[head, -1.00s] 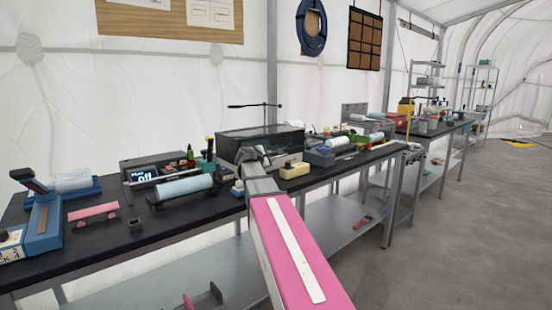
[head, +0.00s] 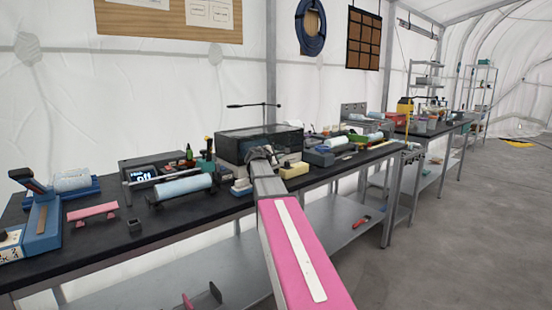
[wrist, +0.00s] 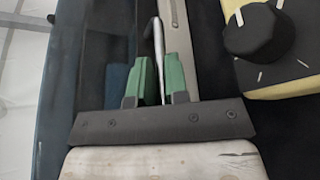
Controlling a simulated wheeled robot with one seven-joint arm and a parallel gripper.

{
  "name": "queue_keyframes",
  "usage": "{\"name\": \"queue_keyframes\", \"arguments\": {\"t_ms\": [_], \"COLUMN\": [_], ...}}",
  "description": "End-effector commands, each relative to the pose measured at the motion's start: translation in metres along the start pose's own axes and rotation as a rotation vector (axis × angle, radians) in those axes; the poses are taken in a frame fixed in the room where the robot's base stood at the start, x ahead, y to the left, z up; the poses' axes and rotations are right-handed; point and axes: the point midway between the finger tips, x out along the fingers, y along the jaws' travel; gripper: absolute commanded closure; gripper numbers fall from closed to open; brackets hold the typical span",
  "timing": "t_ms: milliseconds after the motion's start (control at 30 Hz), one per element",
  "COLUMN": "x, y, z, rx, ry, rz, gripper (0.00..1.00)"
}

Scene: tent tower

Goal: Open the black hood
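The black hood (head: 262,146) is a dark, see-through box on the bench in the middle of the head view. Its lid looks down. In the wrist view the dark hood panel (wrist: 98,60) fills the left side, with a thin metal handle (wrist: 158,45) beside a grey metal strip. My gripper's green fingers (wrist: 160,78) stand close together with the handle between them, and they appear shut on it. In the head view my pink and grey arm reaches to the hood's front, and the fingertips are hidden there.
A yellow box (head: 294,170) with a black knob sits close to the right of my gripper; it also shows in the wrist view (wrist: 290,80). A blue-white roll (head: 184,187) and a small display device (head: 140,173) lie left of the hood. Open floor (head: 460,230) lies at right.

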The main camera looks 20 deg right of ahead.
Motion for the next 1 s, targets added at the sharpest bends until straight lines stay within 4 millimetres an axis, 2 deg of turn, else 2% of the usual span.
{"name": "queue_keyframes", "arguments": {"t_ms": [267, 467, 667, 1000], "x": [-0.001, -0.004, -0.009, -0.010], "y": [0.004, 0.025, 0.065, 0.147], "z": [0.003, 0.012, 0.023, 0.029], "rx": [-0.022, -0.100, -0.240, -0.537], "ry": [-0.001, -0.002, -0.001, 0.003], "rz": [-0.012, -0.043, -0.103, -0.230], "gripper": [1.00, 1.00, 1.00, 1.00]}}
